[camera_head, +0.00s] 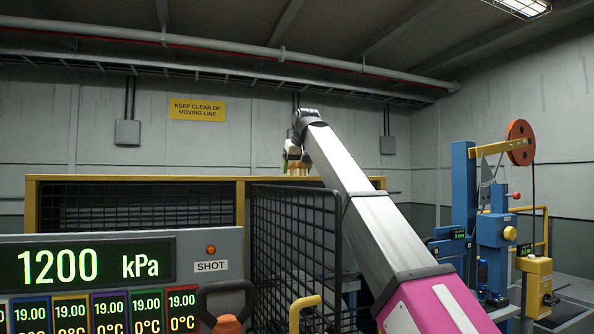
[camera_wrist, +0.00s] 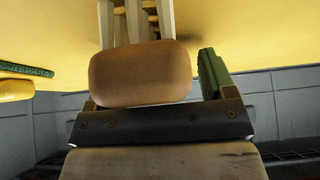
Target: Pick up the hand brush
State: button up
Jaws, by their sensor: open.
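The hand brush has a rounded brown block (camera_wrist: 140,72) with pale bristle tufts, seen close up in the wrist view, where the picture seems upside down. Its tufts run to a yellow surface (camera_wrist: 260,35). My gripper (camera_wrist: 158,85) is open around or beside the brush. One green finger pad shows right of the block with a gap; the other finger is mostly hidden behind the block. In the head view my gripper (camera_head: 292,154) is small and far off, above the yellow top beam of the cage (camera_head: 140,179). The brush (camera_head: 299,168) shows as a tan patch there.
A green-and-yellow item (camera_wrist: 22,82), like a sponge, lies at the left edge of the wrist view. A black mesh gate (camera_head: 295,245) and a pressure display panel (camera_head: 110,262) stand in front. A blue winch machine (camera_head: 465,200) stands at right.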

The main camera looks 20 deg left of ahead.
jog(key=c, duration=1.1)
jog(key=shift+r, duration=0.15)
jog(key=shift+r, duration=0.6)
jog(key=r, duration=0.3)
jog(key=shift+s+a+r, duration=0.2)
jog(key=shift+s+a, duration=0.1)
jog(key=shift+s, duration=0.1)
jog(key=shift+s+a+r, duration=1)
jog(key=shift+s+r, duration=0.05)
jog(key=shift+s, duration=0.45)
jog(key=shift+s+a+r, duration=0.95)
jog(key=shift+s+r, duration=0.05)
jog(key=shift+s, duration=0.5)
jog(key=shift+s+a+r, duration=1)
jog(key=shift+s+r, duration=0.05)
jog(key=shift+s, duration=0.45)
jog(key=shift+o, duration=0.9)
